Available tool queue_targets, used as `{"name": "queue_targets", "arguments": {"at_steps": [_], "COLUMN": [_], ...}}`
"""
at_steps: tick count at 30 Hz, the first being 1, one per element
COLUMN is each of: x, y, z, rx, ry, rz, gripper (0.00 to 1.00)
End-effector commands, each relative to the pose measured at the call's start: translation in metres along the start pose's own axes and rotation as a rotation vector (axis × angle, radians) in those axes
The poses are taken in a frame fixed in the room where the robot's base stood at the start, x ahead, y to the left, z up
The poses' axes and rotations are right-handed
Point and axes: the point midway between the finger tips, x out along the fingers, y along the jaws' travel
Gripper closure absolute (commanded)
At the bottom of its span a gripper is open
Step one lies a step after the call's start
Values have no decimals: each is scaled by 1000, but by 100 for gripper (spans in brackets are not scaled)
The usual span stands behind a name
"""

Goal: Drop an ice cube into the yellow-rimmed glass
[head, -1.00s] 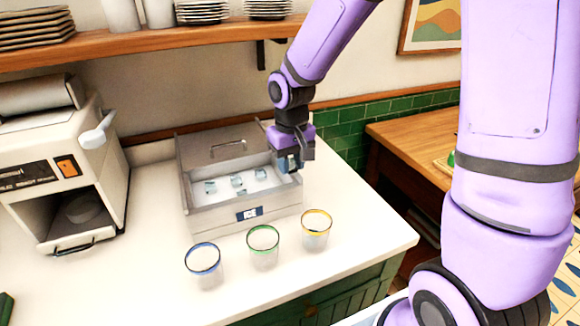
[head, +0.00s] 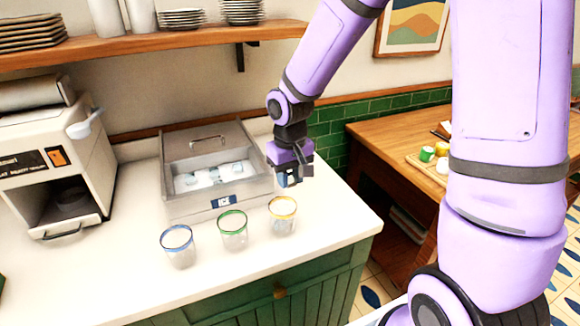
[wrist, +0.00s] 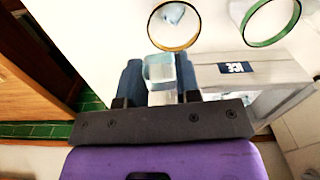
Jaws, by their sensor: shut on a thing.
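The yellow-rimmed glass (head: 282,216) stands on the white counter, rightmost in a row of 3 glasses. It also shows at the top of the wrist view (wrist: 175,27). My gripper (head: 291,178) is above the counter by the ice bin's right front corner, behind and above the yellow-rimmed glass. In the wrist view my gripper (wrist: 160,80) is shut on a pale blue ice cube (wrist: 159,70) between its dark fingers. The cube is apart from the glass. The steel ice bin (head: 222,202), labelled ICE, holds several more cubes.
The green-rimmed glass (head: 232,230) and the blue-rimmed glass (head: 178,245) stand left of the yellow-rimmed one. A cream machine (head: 60,150) is at the left. A wooden table (head: 385,150) is at the right. The counter (head: 330,235) right of the glasses is clear.

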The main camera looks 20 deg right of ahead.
Motion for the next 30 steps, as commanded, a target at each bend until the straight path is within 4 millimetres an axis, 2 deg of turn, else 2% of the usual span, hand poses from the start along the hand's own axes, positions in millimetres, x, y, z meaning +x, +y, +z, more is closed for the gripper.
{"name": "queue_targets", "arguments": {"at_steps": [6,15,16,19,20,30], "x": [12,14,14,14,14,9], "y": [0,0,0,0,0,0], "z": [0,0,0,0,0,0], "rx": [-2,-1,-1,-1,-1,-1], "ry": [1,1,1,1,1,2], "rz": [0,-1,-1,-1,-1,0], "gripper": [91,91,65,42,39,39]}}
